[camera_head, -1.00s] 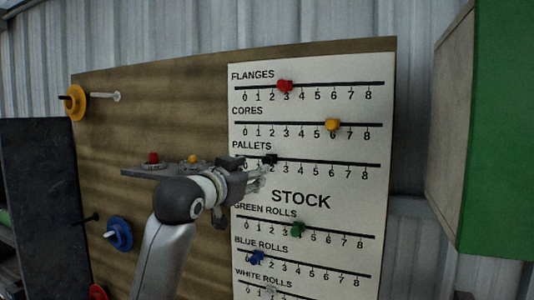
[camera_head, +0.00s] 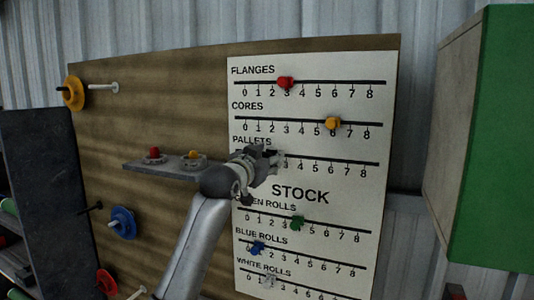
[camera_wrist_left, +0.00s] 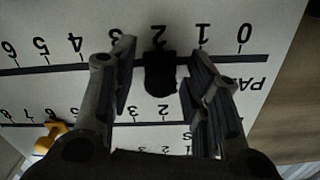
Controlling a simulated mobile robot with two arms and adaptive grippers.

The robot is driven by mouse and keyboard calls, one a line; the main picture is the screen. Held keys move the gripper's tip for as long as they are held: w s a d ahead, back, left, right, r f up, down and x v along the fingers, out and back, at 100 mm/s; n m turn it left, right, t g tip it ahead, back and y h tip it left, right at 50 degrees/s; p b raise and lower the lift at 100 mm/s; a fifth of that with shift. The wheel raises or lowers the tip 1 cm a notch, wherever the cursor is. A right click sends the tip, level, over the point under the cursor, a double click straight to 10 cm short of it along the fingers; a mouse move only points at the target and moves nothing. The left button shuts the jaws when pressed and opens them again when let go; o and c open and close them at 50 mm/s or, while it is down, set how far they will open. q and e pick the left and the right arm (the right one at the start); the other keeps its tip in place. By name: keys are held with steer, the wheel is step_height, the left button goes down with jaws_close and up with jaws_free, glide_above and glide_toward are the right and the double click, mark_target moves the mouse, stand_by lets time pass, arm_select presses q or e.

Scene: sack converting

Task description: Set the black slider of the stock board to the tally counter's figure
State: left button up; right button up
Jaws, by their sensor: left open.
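The stock board (camera_head: 345,185) is a white panel with several numbered rails. The black slider (camera_wrist_left: 159,75) sits at the 2 of the PALLETS rail (camera_head: 335,161) in the left wrist view, where the board appears upside down. My left gripper (camera_head: 272,158) is at this rail and hides the slider in the head view. Its open fingers, seen in the left wrist view (camera_wrist_left: 158,62), stand on either side of the slider, with a visible gap on each side. I cannot make out a tally counter or its figure. My right gripper is not in view.
Red (camera_head: 286,83), yellow (camera_head: 333,123), green (camera_head: 297,222) and blue (camera_head: 257,248) sliders sit on other rails. A small shelf (camera_head: 140,167) with red and yellow knobs juts out left of the panel. A green-sided box (camera_head: 490,140) stands at the right.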

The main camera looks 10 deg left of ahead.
arm_select(q)
jaws_close()
stand_by(0.4)
steer(key=shift+d, duration=0.1)
